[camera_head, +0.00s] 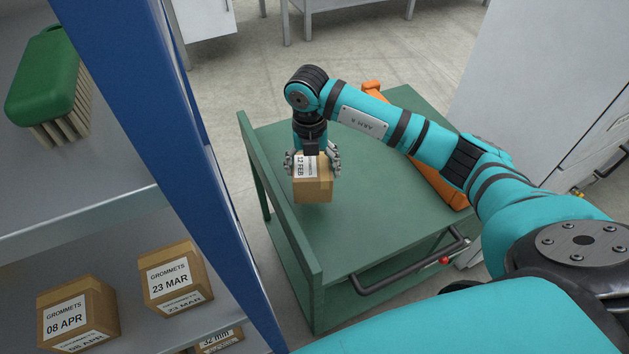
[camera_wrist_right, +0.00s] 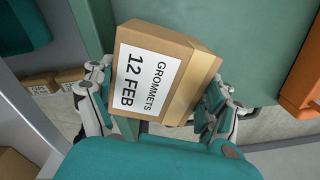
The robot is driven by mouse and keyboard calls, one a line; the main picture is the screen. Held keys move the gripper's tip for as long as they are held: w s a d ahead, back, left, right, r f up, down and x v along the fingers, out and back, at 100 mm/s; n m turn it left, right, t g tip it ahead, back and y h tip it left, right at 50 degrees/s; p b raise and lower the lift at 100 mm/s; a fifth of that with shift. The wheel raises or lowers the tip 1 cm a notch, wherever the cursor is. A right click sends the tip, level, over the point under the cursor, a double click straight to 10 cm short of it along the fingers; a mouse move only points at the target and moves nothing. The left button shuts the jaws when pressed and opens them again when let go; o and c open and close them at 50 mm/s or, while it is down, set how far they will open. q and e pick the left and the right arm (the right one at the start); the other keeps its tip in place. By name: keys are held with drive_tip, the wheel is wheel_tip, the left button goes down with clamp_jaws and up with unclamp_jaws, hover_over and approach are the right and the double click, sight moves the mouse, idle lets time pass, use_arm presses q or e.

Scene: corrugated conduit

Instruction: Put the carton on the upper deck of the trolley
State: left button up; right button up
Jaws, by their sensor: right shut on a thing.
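The carton (camera_head: 312,190) is a small brown box with a white label reading GROMMETS 12 FEB. My right gripper (camera_head: 312,165) is shut on it from above, with fingers on two opposite sides. The carton also shows between the fingers in the right wrist view (camera_wrist_right: 165,75). In the head view it appears over the green upper deck (camera_head: 370,235) of the trolley, near its left side; I cannot tell whether it touches the deck. The trolley has a raised green left side (camera_head: 280,205) and a dark push handle (camera_head: 410,268). My left gripper is not in view.
An orange case (camera_head: 440,185) lies along the deck's right side, partly behind my right arm. A shelf unit with a blue upright (camera_head: 165,130) stands left, holding a green brush (camera_head: 48,85) and cartons marked 08 APR (camera_head: 78,315) and 23 MAR (camera_head: 177,278). The deck's front middle is clear.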

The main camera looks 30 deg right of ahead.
wheel_tip(320, 180, down, 7)
drive_tip(key=shift+f+p, duration=0.1)
drive_tip(key=shift+p, duration=0.25)
drive_tip(key=shift+f, duration=0.15)
drive_tip(key=o, duration=1.1)
